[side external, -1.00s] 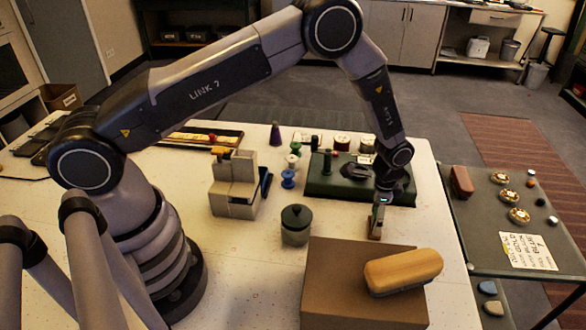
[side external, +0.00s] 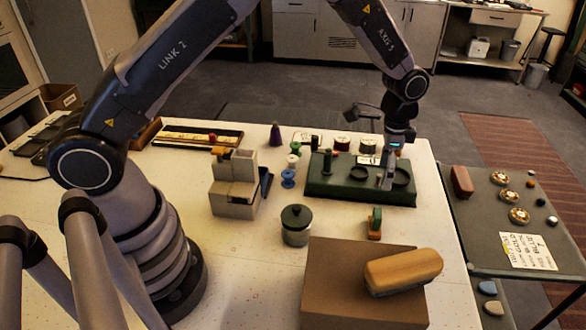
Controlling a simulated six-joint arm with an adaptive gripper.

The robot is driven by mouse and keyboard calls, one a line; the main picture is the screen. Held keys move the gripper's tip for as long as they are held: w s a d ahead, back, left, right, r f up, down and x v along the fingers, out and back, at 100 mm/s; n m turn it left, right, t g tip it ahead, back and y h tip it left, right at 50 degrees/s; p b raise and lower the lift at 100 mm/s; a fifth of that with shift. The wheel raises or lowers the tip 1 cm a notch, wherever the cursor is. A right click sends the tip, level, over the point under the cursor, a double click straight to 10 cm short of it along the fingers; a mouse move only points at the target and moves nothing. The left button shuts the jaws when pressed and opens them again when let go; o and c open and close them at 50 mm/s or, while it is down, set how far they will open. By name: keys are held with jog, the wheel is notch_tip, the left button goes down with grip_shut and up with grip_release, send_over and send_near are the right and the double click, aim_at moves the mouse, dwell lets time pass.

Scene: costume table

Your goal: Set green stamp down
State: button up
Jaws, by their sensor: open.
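The green stamp (side external: 375,224), a small block with a green upper part and a tan-orange base, stands upright on the white table (side external: 340,228). It is in front of the dark green tray (side external: 322,188) and behind the brown box. My gripper (side external: 388,182) is above the right part of the tray, higher than the stamp and behind it. It is apart from the stamp and holds nothing that I can see. Its fingers point down, and the small gap between them is hard to make out.
A brown box (side external: 330,290) with a wooden-backed brush (side external: 403,270) on top stands at the front. A lidded grey pot (side external: 296,226) and a beige stepped block (side external: 234,190) stand to the left. Small spools (side external: 288,178) stand left of the tray. A side table (side external: 480,240) is at right.

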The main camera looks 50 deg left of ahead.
jog(key=s+a+r+n+t, duration=0.1)
jog(key=s+a+r, duration=0.25)
jog(key=r, duration=0.35)
jog(key=s+a+r+n+t, duration=0.1)
jog(key=s+a+r+n, duration=0.2)
jog(key=r, duration=0.4)
jog(key=s+a+r+t, duration=0.1)
jog(key=s+a+r, duration=0.2)
jog(key=s+r, duration=0.3)
jog(key=s+a+r+n+t, duration=0.1)
jog(key=s+a+r+n, duration=0.1)
jog(key=s, duration=0.7)
jog(key=s+a+r+n+t, duration=0.1)
jog(key=s+a+r+n, duration=0.1)
jog(key=s, duration=0.7)
jog(key=shift+s+a+r+n, duration=0.25)
jog(key=shift+a+r+n, duration=0.25)
jog(key=shift+a, duration=0.5)
